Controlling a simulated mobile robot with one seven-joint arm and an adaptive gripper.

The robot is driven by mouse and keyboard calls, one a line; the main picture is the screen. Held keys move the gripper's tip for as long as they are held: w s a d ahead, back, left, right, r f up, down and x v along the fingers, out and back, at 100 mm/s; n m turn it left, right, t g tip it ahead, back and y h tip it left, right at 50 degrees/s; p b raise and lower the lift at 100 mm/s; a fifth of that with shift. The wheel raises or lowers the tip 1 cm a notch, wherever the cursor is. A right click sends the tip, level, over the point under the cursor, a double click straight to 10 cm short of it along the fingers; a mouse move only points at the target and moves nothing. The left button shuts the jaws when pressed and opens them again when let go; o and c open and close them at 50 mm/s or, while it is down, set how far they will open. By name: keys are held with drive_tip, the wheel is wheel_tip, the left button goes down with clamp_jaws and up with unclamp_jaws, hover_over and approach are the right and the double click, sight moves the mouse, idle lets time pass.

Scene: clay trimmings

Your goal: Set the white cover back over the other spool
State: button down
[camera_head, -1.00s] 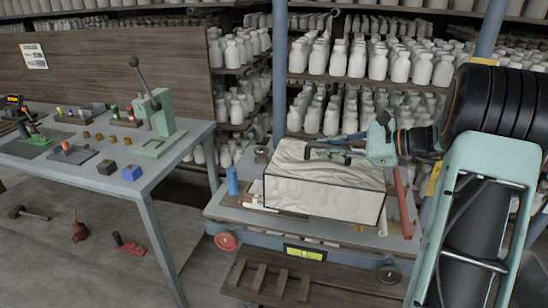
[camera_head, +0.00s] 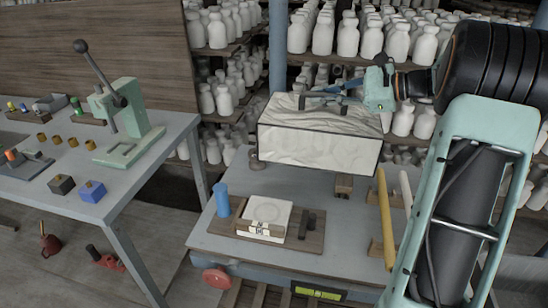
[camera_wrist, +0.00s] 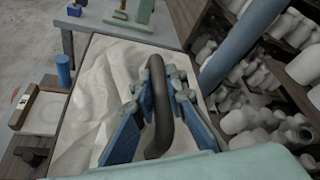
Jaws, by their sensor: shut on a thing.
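The white cover (camera_head: 318,142) is a box with a rumpled white surface and dark edges. My gripper (camera_head: 324,100) is shut on the black arched handle on its top and holds the cover in the air above the back of the cart. In the wrist view the fingers (camera_wrist: 160,125) lie on both sides of the handle (camera_wrist: 158,88), with the cover's top (camera_wrist: 92,100) below. A white square block (camera_head: 267,212) with a round recess sits uncovered on a wooden board (camera_head: 240,229) on the cart. I cannot tell for certain which thing is a spool.
The grey cart top (camera_head: 345,250) has free room right of the board. A blue cylinder (camera_head: 222,200) stands at the board's left; a yellow bar (camera_head: 385,220) lies at the right. A workbench (camera_head: 130,175) with a green lever press (camera_head: 125,125) is left. Bottle shelves stand behind.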

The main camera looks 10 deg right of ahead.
sight(286, 103)
drive_tip(key=x, duration=1)
drive_tip(key=shift+w+d+f+b, duration=0.15)
drive_tip(key=shift+d+f+b, duration=0.1)
drive_tip(key=shift+f+b, duration=0.15)
drive_tip(key=w+a+f+b, duration=0.1)
drive_tip(key=w+a+f, duration=0.2)
drive_tip(key=f, duration=0.5)
drive_tip(key=shift+a+f, duration=0.2)
drive_tip(key=shift+f, duration=0.15)
drive_tip(key=c, duration=2.4)
unclamp_jaws()
drive_tip(key=shift+f, duration=0.15)
drive_tip(key=o, duration=0.5)
drive_tip(key=shift+c, duration=0.2)
